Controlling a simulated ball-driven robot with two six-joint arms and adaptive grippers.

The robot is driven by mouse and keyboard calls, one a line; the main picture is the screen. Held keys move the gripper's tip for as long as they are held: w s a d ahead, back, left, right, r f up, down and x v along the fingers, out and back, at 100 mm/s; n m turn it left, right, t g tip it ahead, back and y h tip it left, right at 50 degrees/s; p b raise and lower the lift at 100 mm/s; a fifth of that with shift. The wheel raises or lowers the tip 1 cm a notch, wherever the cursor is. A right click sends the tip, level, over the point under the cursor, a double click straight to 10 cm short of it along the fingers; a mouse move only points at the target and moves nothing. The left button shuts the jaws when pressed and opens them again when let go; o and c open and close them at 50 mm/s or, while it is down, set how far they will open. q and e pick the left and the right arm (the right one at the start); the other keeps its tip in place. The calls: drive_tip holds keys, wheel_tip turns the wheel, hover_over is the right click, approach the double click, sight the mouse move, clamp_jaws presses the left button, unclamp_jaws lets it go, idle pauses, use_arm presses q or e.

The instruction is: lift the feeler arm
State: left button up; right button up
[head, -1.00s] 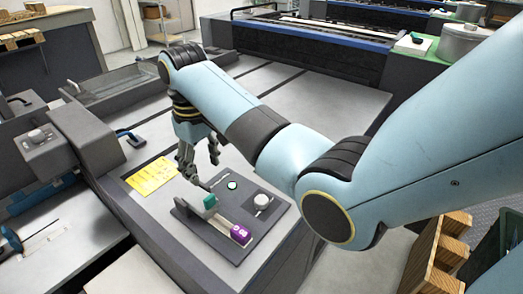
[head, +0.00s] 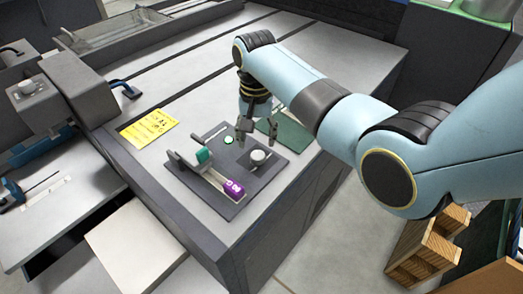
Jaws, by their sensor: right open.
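A dark control plate (head: 270,178) lies on the grey bench top. On it are a teal grip piece (head: 204,156) on a slim grey bar, a purple block (head: 235,189) with white markings, a round white knob (head: 258,156) and a green button (head: 228,140). Which part is the feeler arm I cannot tell for sure; the bar with the teal piece looks likely. My right gripper (head: 257,136) points down with its fingers apart and empty, over the plate's far side, behind the knob and right of the button. My left gripper is not in view.
A yellow note (head: 148,127) lies left of the plate. A dark green pad (head: 289,134) lies behind it, partly hidden by my right arm. A blue-handled lever (head: 125,87) stands at the bench's left edge. The bench top beyond is clear. Wooden crates (head: 428,245) stand at lower right.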

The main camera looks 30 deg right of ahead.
sight(258, 155)
wheel_tip(258, 155, down, 6)
drive_tip(key=shift+d+f, duration=0.1)
drive_tip(key=shift+f, duration=0.1)
drive_tip(key=n+b, duration=0.3)
drive_tip(key=shift+f+n, duration=0.2)
drive_tip(key=shift+n, duration=0.1)
wheel_tip(258, 155, up, 13)
drive_tip(key=p, duration=0.3)
drive_tip(key=shift+n, duration=0.3)
wheel_tip(258, 155, down, 12)
drive_tip(key=shift+f+b, duration=0.25)
drive_tip(key=shift+b, duration=0.05)
drive_tip(key=shift+f+n+b, duration=0.15)
drive_tip(key=shift+n+b, duration=0.35)
drive_tip(key=shift+b, duration=0.05)
drive_tip(key=shift+n+b, duration=0.75)
drive_tip(key=shift+n, duration=0.25)
drive_tip(key=shift+n+b, duration=0.3)
drive_tip(key=shift+n, duration=0.3)
drive_tip(key=shift+r, duration=0.2)
